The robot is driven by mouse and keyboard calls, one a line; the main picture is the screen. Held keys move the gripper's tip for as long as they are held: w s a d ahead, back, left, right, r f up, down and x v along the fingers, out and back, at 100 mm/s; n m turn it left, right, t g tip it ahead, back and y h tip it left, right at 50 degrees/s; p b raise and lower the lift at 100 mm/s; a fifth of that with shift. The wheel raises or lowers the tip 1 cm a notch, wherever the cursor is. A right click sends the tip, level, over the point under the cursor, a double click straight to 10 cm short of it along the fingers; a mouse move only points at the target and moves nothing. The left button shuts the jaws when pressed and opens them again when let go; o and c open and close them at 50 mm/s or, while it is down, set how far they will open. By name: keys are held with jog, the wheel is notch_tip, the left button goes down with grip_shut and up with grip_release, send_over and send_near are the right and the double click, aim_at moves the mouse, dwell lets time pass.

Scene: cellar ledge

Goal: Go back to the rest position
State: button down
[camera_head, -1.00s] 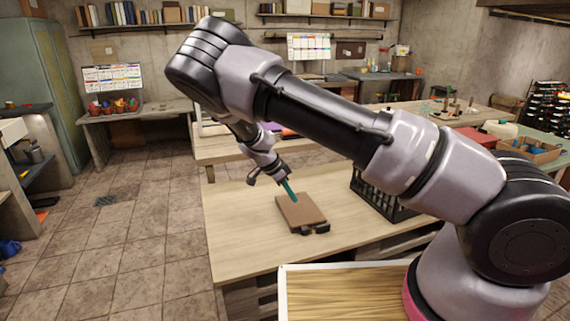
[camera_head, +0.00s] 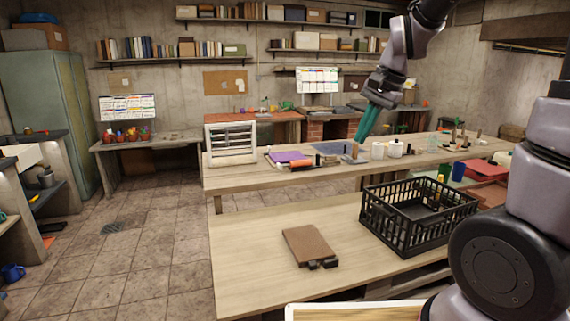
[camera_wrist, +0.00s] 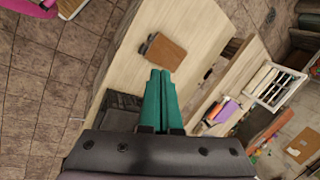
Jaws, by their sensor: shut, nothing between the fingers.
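My gripper (camera_head: 366,124) is raised in the head view, above and behind the near wooden table (camera_head: 250,240). Its green fingers point down and are together, with nothing between them. In the wrist view my gripper (camera_wrist: 160,75) shows its two green fingers side by side, and a brown board is seen beyond their tips. The wrist hangs from my arm, which stands upright at the right of the head view.
The brown board with dark clips (camera_head: 309,245) lies on the near table. A black crate (camera_head: 415,220) stands right of it. The back table holds a white slatted frame (camera_head: 231,143), a purple item (camera_head: 288,156) and white pots (camera_head: 394,149). Tiled floor (camera_head: 140,240) is clear at left.

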jog(key=s+d+r+n+t, duration=0.2)
jog(key=s+d+r, duration=0.1)
jog(key=s, duration=0.4)
jog(key=s+d+r+n+t+h, duration=0.1)
jog(key=s+d+r+n+t, duration=0.1)
jog(key=s+r, duration=0.3)
jog(key=shift+s+d+r+n+t, duration=0.3)
jog(key=shift+s+d+n, duration=0.1)
jog(key=shift+s, duration=0.6)
